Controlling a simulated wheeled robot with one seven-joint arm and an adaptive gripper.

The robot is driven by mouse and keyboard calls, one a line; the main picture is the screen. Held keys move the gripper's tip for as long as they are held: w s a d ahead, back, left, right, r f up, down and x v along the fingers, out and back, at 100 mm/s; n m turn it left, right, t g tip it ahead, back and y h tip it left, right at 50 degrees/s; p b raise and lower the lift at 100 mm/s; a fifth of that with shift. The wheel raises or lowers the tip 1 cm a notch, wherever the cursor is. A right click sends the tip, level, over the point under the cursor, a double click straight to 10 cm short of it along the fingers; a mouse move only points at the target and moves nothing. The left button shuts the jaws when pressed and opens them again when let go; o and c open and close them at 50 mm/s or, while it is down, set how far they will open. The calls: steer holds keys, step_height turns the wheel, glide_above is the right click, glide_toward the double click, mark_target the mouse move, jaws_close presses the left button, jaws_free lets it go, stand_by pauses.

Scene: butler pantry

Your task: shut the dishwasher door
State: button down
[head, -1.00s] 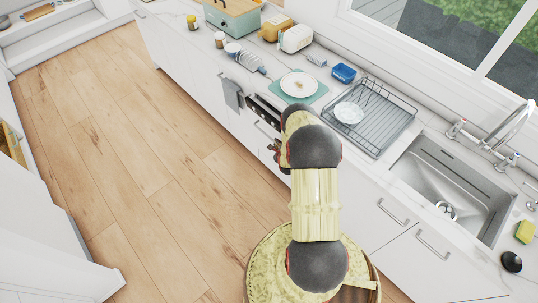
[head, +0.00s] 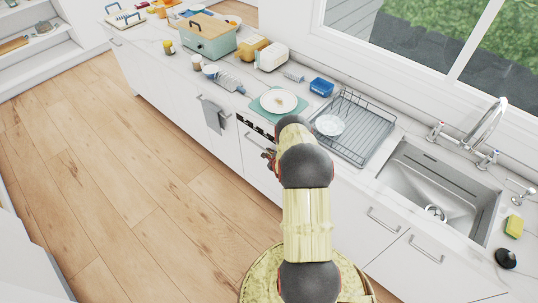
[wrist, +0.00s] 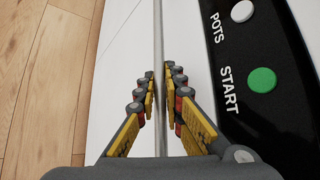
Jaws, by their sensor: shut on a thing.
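The dishwasher door (head: 255,150) is a white front with a black control strip (head: 258,127) along its top and a bar handle. In the head view it looks upright, roughly in line with the cabinet fronts; my arm hides its right part, so I cannot tell if it is fully shut. My gripper (wrist: 160,95) has its yellow-padded fingers on either side of the thin grey handle (wrist: 158,40) and is shut on it. In the wrist view the black strip (wrist: 232,50) shows a white button, a green START button and the word POTS.
A grey towel (head: 213,117) hangs on the cabinet front left of the dishwasher. The counter above holds a plate (head: 279,101), a dish rack (head: 362,140) and a sink (head: 412,180). The wooden floor (head: 130,200) to the left is clear.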

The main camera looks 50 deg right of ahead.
steer(key=c, duration=2.2)
jaws_free()
steer(key=shift+w+d+r, duration=0.1)
steer(key=shift+d+r, duration=0.25)
steer(key=shift+d, duration=0.25)
steer(key=shift+o, duration=0.2)
steer(key=shift+a, duration=0.15)
steer(key=v, duration=1.2)
steer(key=shift+f, duration=0.25)
steer(key=shift+a, duration=0.1)
